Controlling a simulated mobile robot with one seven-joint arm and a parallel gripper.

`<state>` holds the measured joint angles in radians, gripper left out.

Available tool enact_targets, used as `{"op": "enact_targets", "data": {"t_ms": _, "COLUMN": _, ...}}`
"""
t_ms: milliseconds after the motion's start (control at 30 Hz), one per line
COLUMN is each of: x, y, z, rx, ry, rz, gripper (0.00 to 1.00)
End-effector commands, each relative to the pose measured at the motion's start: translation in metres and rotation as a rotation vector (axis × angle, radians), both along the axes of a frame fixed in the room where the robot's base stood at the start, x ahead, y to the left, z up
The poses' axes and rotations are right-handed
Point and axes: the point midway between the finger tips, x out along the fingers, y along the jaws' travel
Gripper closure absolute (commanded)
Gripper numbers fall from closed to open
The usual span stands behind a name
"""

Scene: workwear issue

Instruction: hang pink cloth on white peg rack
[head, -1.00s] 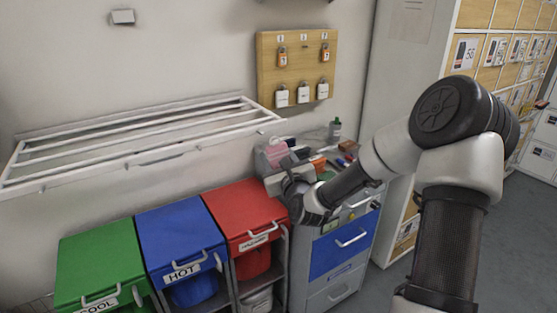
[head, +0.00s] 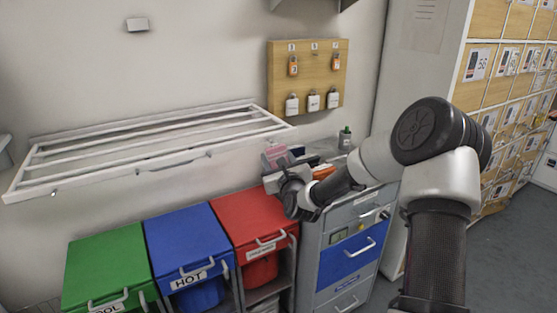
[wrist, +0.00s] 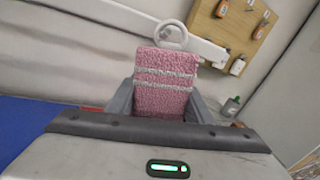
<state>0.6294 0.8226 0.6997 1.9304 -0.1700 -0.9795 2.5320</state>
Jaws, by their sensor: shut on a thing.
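The pink cloth (wrist: 165,72) has two pale stripes and a white ring (wrist: 171,34) at its top. In the wrist view my gripper (wrist: 163,108) is shut on its lower part, one finger at each side. The cloth stands upright from the fingers. In the head view the cloth (head: 276,154) shows small and pink above my gripper (head: 279,172), left of the drawer cabinet's top. The white rack (head: 100,176), slatted with small pegs along its front rail, is on the wall to the left. A white rail also shows behind the cloth in the wrist view (wrist: 122,18).
Green (head: 107,262), blue (head: 186,240) and red (head: 250,215) lidded bins stand below the rack. A cluttered drawer cabinet (head: 347,250) is under my forearm. A wooden padlock board (head: 307,68) hangs above it. Lockers (head: 490,100) stand at right. Space over the bins is clear.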

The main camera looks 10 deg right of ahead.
Motion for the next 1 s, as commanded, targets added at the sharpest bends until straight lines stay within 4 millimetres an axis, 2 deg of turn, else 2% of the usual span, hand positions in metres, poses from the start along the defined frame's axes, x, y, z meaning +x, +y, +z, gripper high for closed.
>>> {"op": "enact_targets", "data": {"t_ms": 333, "x": 0.017, "y": 0.006, "z": -0.007, "rx": 0.000, "ry": -0.001, "rz": 0.001, "gripper": 0.71}}
{"op": "enact_targets", "data": {"t_ms": 1000, "x": 0.019, "y": 0.007, "z": -0.006, "rx": -0.001, "ry": -0.001, "rz": 0.001, "gripper": 0.71}}
